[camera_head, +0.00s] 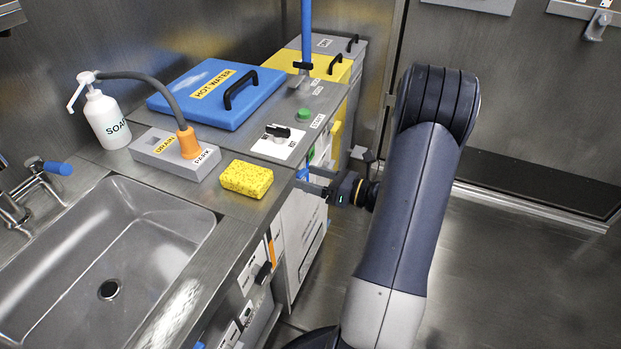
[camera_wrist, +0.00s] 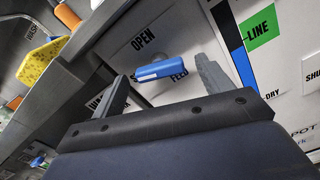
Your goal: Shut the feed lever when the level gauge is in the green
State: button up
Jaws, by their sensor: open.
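The feed lever's blue handle (camera_wrist: 160,70) sticks out from a white panel between the words OPEN and FEED. My gripper (camera_wrist: 166,80) is open, with one finger on each side of the handle and gaps showing. In the head view my gripper (camera_head: 314,183) is at the counter's front face, and a bit of blue (camera_head: 302,173) shows beside it. The level gauge (camera_wrist: 244,66) is a narrow strip with a blue column. A green LINE mark (camera_wrist: 262,28) is beside it. The blue appears to reach about the green's lower part; the exact level is hard to tell.
A yellow sponge (camera_head: 246,178) lies near the counter edge above my gripper. A grey drain box (camera_head: 172,154) with a hose, a soap bottle (camera_head: 107,120), a blue HOT WATER lid (camera_head: 217,93) and a sink (camera_head: 105,250) are further left. The floor right of my arm is clear.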

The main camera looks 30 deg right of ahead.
jog(key=shift+w+a, duration=0.15)
jog(key=shift+w, duration=0.05)
jog(key=shift+c, duration=0.5)
jog(key=c, duration=0.9)
jog(key=shift+f+n+b, duration=0.15)
jog(key=shift+n+b, duration=0.65)
jog(key=shift+n, duration=0.4)
jog(key=shift+n+b, duration=0.35)
jog(key=shift+n, duration=0.55)
jog(key=o, duration=1)
